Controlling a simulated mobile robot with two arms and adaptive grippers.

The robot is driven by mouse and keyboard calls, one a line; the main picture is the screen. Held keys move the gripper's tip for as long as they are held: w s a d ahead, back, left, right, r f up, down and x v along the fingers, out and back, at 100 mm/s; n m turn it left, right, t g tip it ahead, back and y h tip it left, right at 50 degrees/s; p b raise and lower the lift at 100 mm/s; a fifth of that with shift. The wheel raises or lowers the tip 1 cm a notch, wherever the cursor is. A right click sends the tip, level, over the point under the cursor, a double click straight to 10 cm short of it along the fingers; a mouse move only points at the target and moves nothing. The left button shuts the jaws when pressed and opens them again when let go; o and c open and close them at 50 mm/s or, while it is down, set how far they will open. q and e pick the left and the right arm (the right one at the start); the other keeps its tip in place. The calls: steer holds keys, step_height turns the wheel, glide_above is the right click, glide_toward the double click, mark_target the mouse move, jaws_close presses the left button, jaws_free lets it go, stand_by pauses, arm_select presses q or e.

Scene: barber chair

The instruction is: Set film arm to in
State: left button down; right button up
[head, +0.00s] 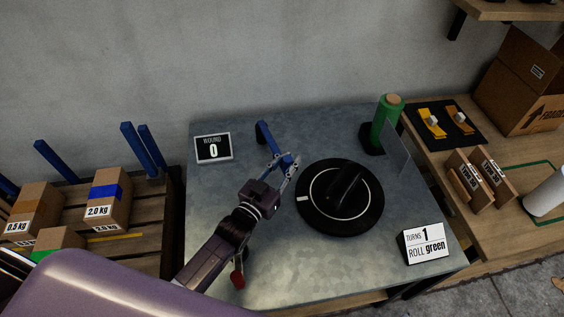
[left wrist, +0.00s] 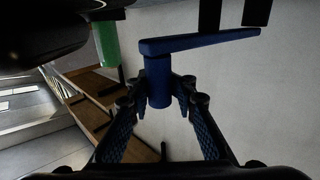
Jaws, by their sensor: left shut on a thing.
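The blue film arm (head: 265,138) stands over the grey metal table, left of the black round turntable (head: 371,212). My left gripper (head: 284,166) is at the near end of it. In the left wrist view its fingers are closed around the blue upright post (left wrist: 158,82), and a long blue bar (left wrist: 200,42) runs across the top of the post. The post's contact with the fingertips is partly hidden in the head view. A green film roll (head: 386,121) stands upright behind the turntable, with a clear sheet beside it. My right gripper is not in view.
A "WOUND 0" display (head: 213,149) stands at the back left of the table, and a "TURNS 1, ROLL green" sign (head: 425,243) at the front right. A red knob (head: 238,280) is beside my forearm. Boxes (head: 108,199) sit on a pallet at left; a wooden bench is at right.

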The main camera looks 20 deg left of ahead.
arm_select(q)
steer(key=shift+s+d+f, duration=0.15)
steer(key=shift+d, duration=0.2)
steer(key=c, duration=2.2)
jaws_free()
steer(key=o, duration=0.5)
steer(key=shift+d, duration=0.1)
steer(key=shift+c, duration=0.2)
steer(key=shift+s+a, duration=0.1)
steer(key=shift+a, duration=0.1)
steer(key=v, duration=1.1)
steer(key=shift+s, duration=0.4)
steer(key=shift+r, duration=0.25)
